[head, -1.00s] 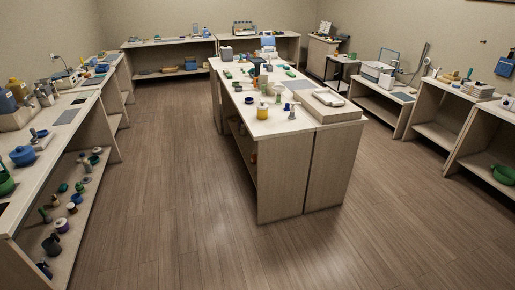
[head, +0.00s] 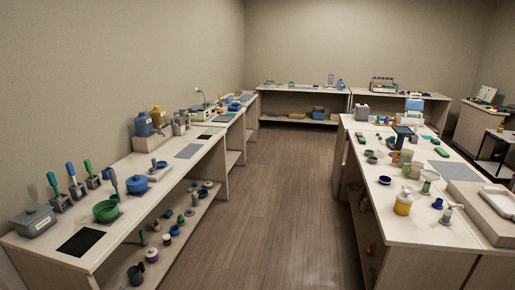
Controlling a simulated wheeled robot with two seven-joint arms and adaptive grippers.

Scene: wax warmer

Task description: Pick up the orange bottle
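A small orange item (head: 394,157), possibly a bottle, stands on the centre island beside a dark flat-topped object. Another orange object (head: 371,248) shows partly on the island's lower shelf, at its left side; its shape is too small to tell. A yellow jar with a pale top (head: 403,203) stands near the island's front. I cannot tell for certain which of these is the orange bottle. Neither of my grippers is in view.
The left counter (head: 136,217) holds a blue pot (head: 137,185), a green bowl (head: 106,211), a grey box (head: 34,221) and upright tools. Its lower shelf holds several small containers. Free wooden floor (head: 270,200) runs between this counter and the island (head: 440,236) to the back tables.

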